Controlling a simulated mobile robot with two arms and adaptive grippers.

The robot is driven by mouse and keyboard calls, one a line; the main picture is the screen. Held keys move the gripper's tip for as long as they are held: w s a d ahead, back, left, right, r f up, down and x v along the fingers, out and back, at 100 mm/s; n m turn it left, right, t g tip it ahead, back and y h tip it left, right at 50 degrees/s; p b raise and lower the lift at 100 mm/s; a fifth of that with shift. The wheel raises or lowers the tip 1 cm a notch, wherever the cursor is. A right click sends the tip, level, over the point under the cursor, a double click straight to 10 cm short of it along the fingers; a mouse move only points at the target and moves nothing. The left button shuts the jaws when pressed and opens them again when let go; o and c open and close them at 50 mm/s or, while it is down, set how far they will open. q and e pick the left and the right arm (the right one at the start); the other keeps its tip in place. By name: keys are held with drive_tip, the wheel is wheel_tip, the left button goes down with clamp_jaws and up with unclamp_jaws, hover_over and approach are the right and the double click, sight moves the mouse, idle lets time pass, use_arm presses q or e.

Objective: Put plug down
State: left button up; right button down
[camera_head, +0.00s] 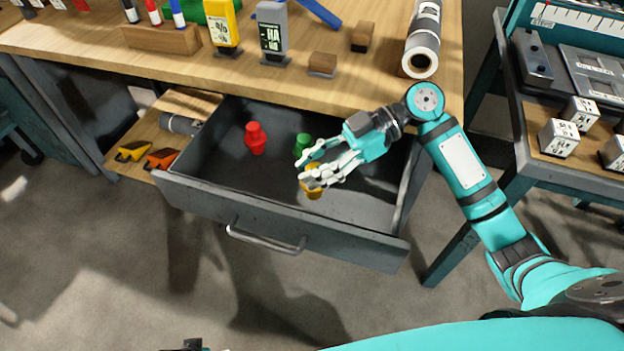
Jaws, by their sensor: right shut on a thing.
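My right gripper (306,176) reaches into the open grey drawer (277,216) from the right. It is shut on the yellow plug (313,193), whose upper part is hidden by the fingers. I cannot tell whether the yellow plug touches the drawer floor. A red plug (255,138) stands in the drawer at the back left. A green plug (303,145) stands behind my right gripper, partly covered by it. A small dark part at the bottom edge may belong to my left arm, but its fingers do not show.
Another roll (180,124) lies on the shelf left of the drawer. White cubes (559,138) sit on the right bench.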

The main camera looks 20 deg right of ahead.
wheel_tip(320, 180, down, 5)
drive_tip(key=shift+r+b, duration=0.1)
drive_tip(key=shift+b, duration=0.25)
use_arm(q)
drive_tip(key=r, duration=0.3)
drive_tip(key=shift+w, duration=0.35)
use_arm(e)
drive_tip(key=shift+f, duration=0.35)
drive_tip(key=shift+f, duration=0.1)
use_arm(q)
drive_tip(key=shift+r, duration=0.1)
use_arm(e)
drive_tip(key=c, duration=1.1)
unclamp_jaws()
use_arm(q)
drive_tip(key=shift+w, duration=0.1)
drive_tip(key=shift+f, duration=0.4)
use_arm(e)
drive_tip(key=v, duration=0.7)
drive_tip(key=shift+d+r, duration=0.2)
drive_tip(key=shift+r, duration=0.05)
